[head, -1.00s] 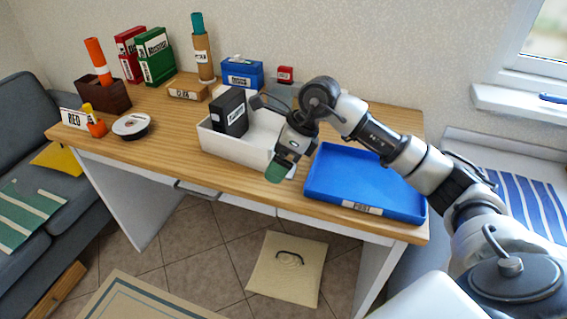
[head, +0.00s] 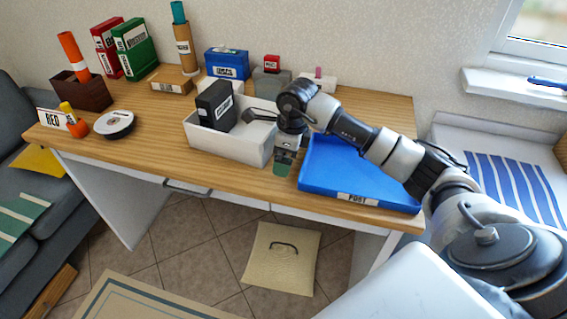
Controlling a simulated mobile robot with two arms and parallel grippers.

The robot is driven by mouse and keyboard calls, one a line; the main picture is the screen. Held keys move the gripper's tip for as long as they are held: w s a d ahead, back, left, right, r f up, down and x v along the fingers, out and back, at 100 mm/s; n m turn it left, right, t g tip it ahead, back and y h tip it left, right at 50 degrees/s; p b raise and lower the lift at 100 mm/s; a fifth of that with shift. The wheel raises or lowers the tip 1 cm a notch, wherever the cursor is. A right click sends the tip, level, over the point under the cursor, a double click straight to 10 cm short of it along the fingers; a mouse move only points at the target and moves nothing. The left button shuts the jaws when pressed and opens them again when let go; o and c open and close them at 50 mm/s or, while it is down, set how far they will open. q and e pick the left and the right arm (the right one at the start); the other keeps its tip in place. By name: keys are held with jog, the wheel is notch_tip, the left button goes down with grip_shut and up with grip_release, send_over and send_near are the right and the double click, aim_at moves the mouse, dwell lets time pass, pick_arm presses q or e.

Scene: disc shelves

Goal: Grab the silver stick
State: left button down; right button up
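I cannot make out a silver stick in the head view. My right gripper (head: 283,169) hangs from the arm that comes in from the right. It points down, with green at its tip, between the white bin (head: 230,145) and the blue tray (head: 340,186), near the desk's front edge. My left gripper is not in view.
The tray looks empty where visible.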

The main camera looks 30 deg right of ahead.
jog(key=shift+w+f, duration=0.1)
jog(key=shift+f, duration=0.65)
jog(key=c, duration=1)
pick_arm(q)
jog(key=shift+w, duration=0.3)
pick_arm(e)
jog(key=shift+r, duration=0.15)
